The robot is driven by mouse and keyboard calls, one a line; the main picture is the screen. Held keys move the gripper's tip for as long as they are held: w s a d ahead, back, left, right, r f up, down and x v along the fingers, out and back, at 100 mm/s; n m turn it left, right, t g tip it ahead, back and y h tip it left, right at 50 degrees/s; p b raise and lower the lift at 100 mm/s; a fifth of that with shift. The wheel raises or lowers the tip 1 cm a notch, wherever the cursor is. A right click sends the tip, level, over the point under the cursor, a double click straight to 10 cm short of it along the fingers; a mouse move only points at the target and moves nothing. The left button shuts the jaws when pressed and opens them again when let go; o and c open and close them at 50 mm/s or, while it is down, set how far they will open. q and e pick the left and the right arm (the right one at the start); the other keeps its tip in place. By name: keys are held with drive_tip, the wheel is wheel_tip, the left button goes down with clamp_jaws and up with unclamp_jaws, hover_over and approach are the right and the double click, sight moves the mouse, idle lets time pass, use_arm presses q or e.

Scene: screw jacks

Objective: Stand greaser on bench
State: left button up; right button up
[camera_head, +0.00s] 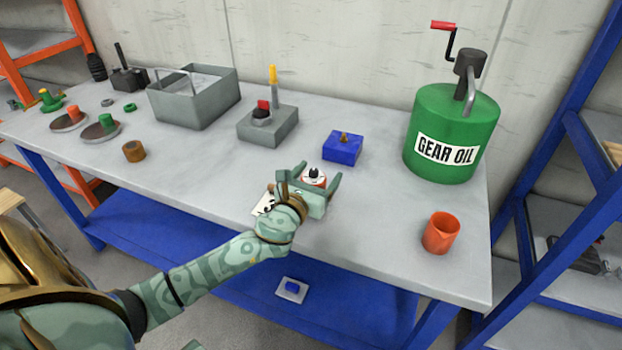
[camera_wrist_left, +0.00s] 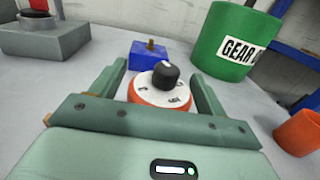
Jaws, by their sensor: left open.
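A squat round orange thing with a white marked top and a black knob, which I take to be the greaser (camera_head: 314,178), stands upright on the bench (camera_head: 375,245) near its front middle. It also shows in the left wrist view (camera_wrist_left: 160,92). My left gripper (camera_head: 312,187) is open, its fingers on either side of this thing, seen in the left wrist view (camera_wrist_left: 160,82). I cannot tell whether the fingers touch it. The gripper hides its near lower side. My right gripper is not in view.
A blue block (camera_head: 342,149) stands just behind, and a green gear oil drum (camera_head: 452,130) at the back right. An orange cup (camera_head: 441,233) stands near the right edge. A grey block (camera_head: 267,127) and a grey bin (camera_head: 200,100) are at the left.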

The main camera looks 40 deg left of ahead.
use_arm(q)
drive_tip(key=s, duration=0.4)
drive_tip(key=s+d, duration=0.1)
drive_tip(key=s, duration=0.3)
drive_tip(key=s+d+p, duration=0.1)
drive_tip(key=s, duration=0.3)
